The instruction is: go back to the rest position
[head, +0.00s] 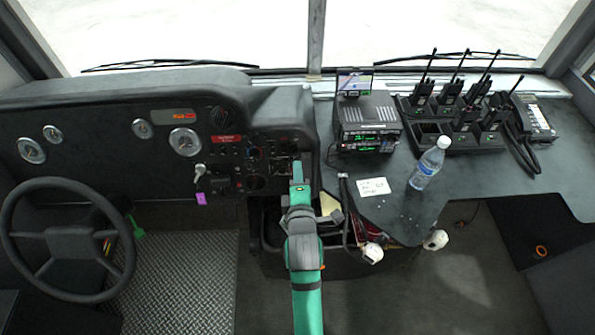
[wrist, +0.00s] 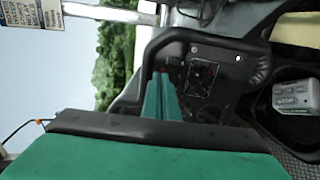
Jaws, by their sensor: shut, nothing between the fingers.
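My green arm reaches up from the bottom of the head view to the dashboard's right part. My gripper (head: 297,172) is in front of the switch panel (head: 257,155). In the wrist view, the green fingers (wrist: 160,97) are together with nothing between them. A dark panel with screws (wrist: 215,68) lies beyond them; I cannot tell whether they touch it.
The steering wheel (head: 68,238) is at left. On the dark counter (head: 455,190) stand a radio unit (head: 366,118), a water bottle (head: 430,163), a white card (head: 373,187) and a charger with several handheld radios (head: 455,140). A grey keypad device (wrist: 293,97) is at the wrist view's right.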

